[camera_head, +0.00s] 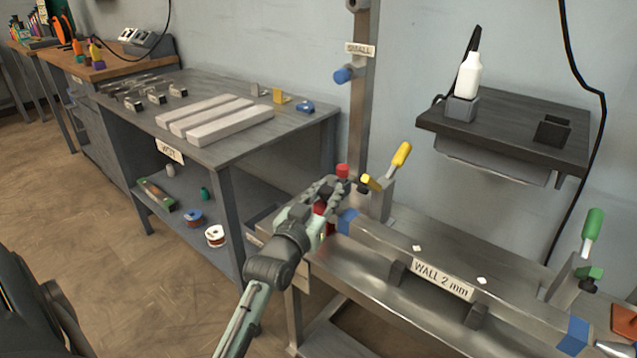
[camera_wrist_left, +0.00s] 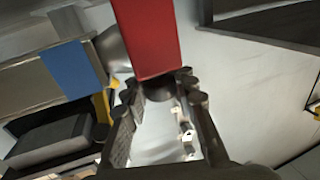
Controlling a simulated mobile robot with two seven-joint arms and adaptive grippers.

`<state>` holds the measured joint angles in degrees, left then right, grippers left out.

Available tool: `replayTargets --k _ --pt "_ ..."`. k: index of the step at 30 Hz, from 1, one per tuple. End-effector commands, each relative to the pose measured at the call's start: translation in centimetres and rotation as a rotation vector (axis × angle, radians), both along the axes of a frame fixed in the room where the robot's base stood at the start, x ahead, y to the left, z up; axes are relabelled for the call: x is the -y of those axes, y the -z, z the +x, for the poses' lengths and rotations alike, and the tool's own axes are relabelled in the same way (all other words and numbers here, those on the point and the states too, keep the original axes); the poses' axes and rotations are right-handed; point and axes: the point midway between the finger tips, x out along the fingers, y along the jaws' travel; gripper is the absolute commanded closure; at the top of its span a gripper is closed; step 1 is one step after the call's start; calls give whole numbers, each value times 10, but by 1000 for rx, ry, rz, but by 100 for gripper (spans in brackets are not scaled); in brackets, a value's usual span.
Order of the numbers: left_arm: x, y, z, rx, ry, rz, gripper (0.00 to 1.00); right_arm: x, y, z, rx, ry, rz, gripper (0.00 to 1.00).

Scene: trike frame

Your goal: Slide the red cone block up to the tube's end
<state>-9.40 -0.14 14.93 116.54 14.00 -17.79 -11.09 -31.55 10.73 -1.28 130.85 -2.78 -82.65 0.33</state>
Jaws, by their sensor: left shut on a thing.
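The red cone block (camera_wrist_left: 147,38) fills the top middle of the left wrist view, at the fingertips of my left gripper (camera_wrist_left: 158,92). In the head view, red parts of it (camera_head: 343,171) show around my left gripper (camera_head: 325,194), which is shut on it and hides much of it. The tube (camera_head: 395,247) lies along the bench with blue bands near both ends. Its near blue band (camera_wrist_left: 70,70) is left of the block in the wrist view. A rounded silver piece (camera_wrist_left: 111,50) shows between them; whether it touches the tube is unclear.
A yellow-handled clamp (camera_head: 401,154) stands just right of my left gripper, behind the tube. A green-handled clamp (camera_head: 592,224) stands at the far right. Dark supports (camera_head: 398,273) and the "WALL 2 mm" label (camera_head: 442,280) are in front of the tube. A grey table (camera_head: 290,125) stands left.

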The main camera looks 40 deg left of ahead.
Motion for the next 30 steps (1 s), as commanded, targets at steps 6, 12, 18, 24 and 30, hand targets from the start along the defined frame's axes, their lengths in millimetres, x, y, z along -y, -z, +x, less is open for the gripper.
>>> replayTargets --k 6,12,18,24,30 --pt "1 1 0 0 1 -1 100 0 1 0 0 0 1 46" --pt "1 0 0 0 0 0 57 0 1 0 0 -1 1 46" --pt "1 0 0 1 0 0 51 0 1 0 0 -1 1 46" --pt "1 0 -3 0 0 0 51 0 1 0 -1 0 -1 46" --pt "6 1 -31 -2 0 0 51 0 1 0 -1 -1 0 46"
